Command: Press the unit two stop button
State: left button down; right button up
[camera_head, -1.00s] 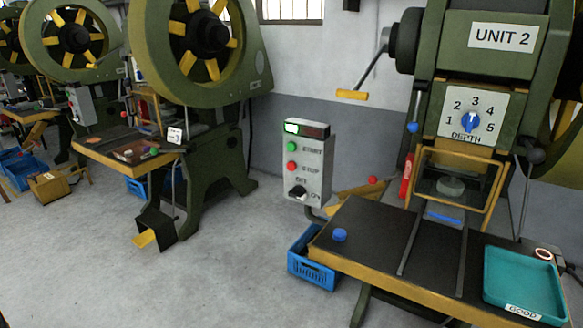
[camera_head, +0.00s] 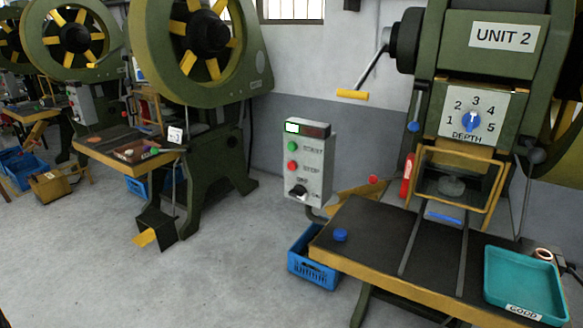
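The unit two press carries a white "UNIT 2" label (camera_head: 503,37). Beside it, left of its table, stands a grey control box (camera_head: 308,163). The box has a green START button (camera_head: 293,146), a red STOP button (camera_head: 292,165) below it, and a black rotary switch (camera_head: 299,191) at the bottom. Neither of my grippers is in view.
The press table (camera_head: 380,240) with a yellow edge is at the lower right, bearing a teal tray (camera_head: 524,278) labelled GOOD and a blue round piece (camera_head: 340,235). A blue crate (camera_head: 311,262) sits on the floor below. The grey floor (camera_head: 225,265) to the left is open.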

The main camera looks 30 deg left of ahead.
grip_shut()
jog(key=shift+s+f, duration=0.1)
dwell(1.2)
